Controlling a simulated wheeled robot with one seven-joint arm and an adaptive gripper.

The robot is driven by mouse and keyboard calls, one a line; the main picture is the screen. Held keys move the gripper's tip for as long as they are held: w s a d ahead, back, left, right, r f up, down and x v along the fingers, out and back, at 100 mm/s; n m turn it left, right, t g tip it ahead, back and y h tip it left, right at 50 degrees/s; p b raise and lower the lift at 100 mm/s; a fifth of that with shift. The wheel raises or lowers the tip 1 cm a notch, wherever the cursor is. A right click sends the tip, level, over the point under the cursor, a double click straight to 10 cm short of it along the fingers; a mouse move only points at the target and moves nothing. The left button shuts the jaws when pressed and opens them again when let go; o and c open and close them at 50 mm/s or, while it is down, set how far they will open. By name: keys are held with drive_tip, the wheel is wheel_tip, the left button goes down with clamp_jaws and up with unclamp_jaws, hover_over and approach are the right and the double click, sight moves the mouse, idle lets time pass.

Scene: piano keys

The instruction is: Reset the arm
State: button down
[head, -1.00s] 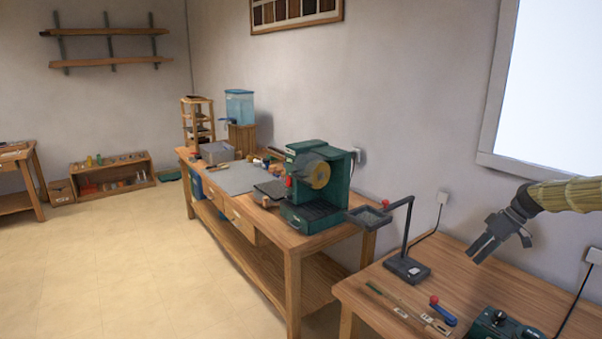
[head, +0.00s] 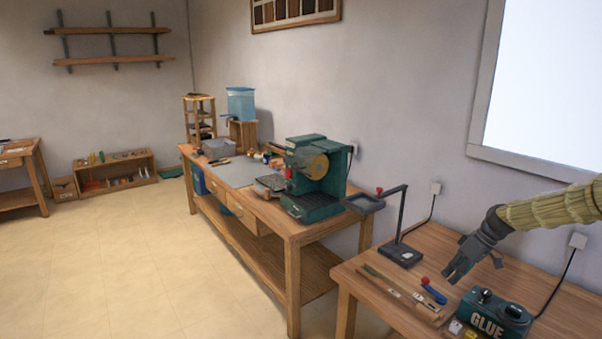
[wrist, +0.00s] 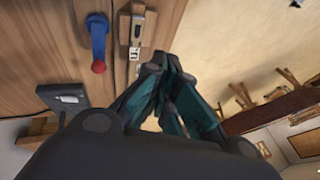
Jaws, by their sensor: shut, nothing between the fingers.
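My arm, in a straw-coloured sleeve, reaches in from the right edge of the head view. My gripper (head: 452,276) is dark grey, points down and to the left, and hangs above the right-hand wooden table. Its fingers are together with nothing between them. In the wrist view, my gripper (wrist: 165,62) shows dark fingers with teal sides closing toward each other near the table edge. No piano keys can be made out clearly in either view.
On the right-hand table (head: 375,300) are a green GLUE box (head: 490,318), a blue tool with a red knob (head: 433,290), thin strips (head: 385,282) and a dark stand (head: 402,252). A green machine (head: 315,180) stands on the farther workbench (head: 293,243).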

drive_tip(key=shift+m+h, duration=0.7)
drive_tip(key=shift+m, duration=0.1)
drive_tip(key=s+a+f, duration=0.2)
drive_tip(key=a+f, duration=0.2)
drive_tip(key=f, duration=0.1)
drive_tip(key=s+a+f+b, duration=0.1)
drive_tip(key=s+a+f, duration=0.1)
drive_tip(key=f, duration=0.4)
drive_tip(key=s+a+f+b, duration=0.1)
drive_tip(key=s+a+f, duration=0.1)
drive_tip(key=a+f, duration=0.3)
drive_tip(key=shift+s+a+f, duration=0.2)
drive_tip(key=shift+a+f, duration=0.1)
drive_tip(key=s+a+f+m+h+b, duration=0.1)
drive_tip(key=s+a+f, duration=0.4)
drive_tip(key=s+f, duration=0.3)
drive_tip(key=s+a+f+m+b, duration=0.15)
drive_tip(key=s+a+f, duration=0.25)
drive_tip(key=s+f, duration=0.4)
drive_tip(key=s+a+f+m+h+b, duration=0.1)
drive_tip(key=s+f+b, duration=0.1)
drive_tip(key=s, duration=1.4)
drive_tip(key=s+a+f+m+h+b, duration=0.1)
drive_tip(key=s+f, duration=0.3)
drive_tip(key=s, duration=1.2)
drive_tip(key=shift+a+g+h+b, duration=0.4)
drive_tip(key=shift+a+h+b, duration=0.2)
drive_tip(key=shift+a+b, duration=0.1)
